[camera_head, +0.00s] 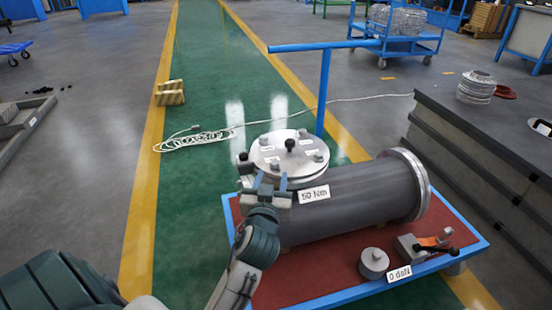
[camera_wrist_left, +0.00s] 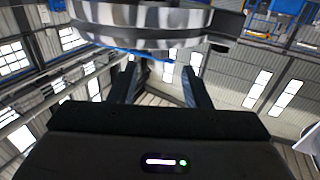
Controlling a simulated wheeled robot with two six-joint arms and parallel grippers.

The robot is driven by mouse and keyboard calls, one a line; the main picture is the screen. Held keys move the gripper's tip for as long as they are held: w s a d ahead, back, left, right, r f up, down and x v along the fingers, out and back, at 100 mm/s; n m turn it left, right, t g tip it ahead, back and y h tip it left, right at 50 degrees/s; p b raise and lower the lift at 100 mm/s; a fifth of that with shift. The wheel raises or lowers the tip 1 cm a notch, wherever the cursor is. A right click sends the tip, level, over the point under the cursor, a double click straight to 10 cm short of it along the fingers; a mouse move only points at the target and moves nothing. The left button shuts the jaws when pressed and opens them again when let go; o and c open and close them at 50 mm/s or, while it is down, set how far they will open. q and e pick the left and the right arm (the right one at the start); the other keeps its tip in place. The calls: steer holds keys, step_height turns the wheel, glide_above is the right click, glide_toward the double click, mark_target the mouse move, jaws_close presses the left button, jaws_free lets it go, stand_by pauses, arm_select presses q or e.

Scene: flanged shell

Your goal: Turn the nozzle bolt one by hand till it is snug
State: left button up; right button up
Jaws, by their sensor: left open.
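The grey shell (camera_head: 350,198) lies on its side on a cart, with a round nozzle cover (camera_head: 285,151) facing up at its left end. Several bolt heads stand around the cover, one at its front (camera_head: 275,164) and one at its right (camera_head: 318,157). A black knob (camera_head: 291,145) rises from the middle. Small labels lie by the bolts, too small to read. My left gripper (camera_head: 270,184) is at the cover's front edge. In the left wrist view its fingers (camera_wrist_left: 158,88) are apart with nothing between them, below the shiny flange rim (camera_wrist_left: 145,16). My right gripper is out of view.
The cart's red top (camera_head: 320,268) has a blue rim and a blue push handle (camera_head: 324,92). A "50 Nm" sign (camera_head: 314,194) stands before the shell. A grey cylinder (camera_head: 374,262) and an orange-and-grey clamp-like tool (camera_head: 428,245) sit at the right. A dark bench (camera_head: 490,150) stands beyond.

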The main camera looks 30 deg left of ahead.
mark_target(276, 158)
arm_select(q)
steer(key=b+x, duration=0.1)
steer(key=x, duration=0.8)
steer(key=shift+a, duration=0.1)
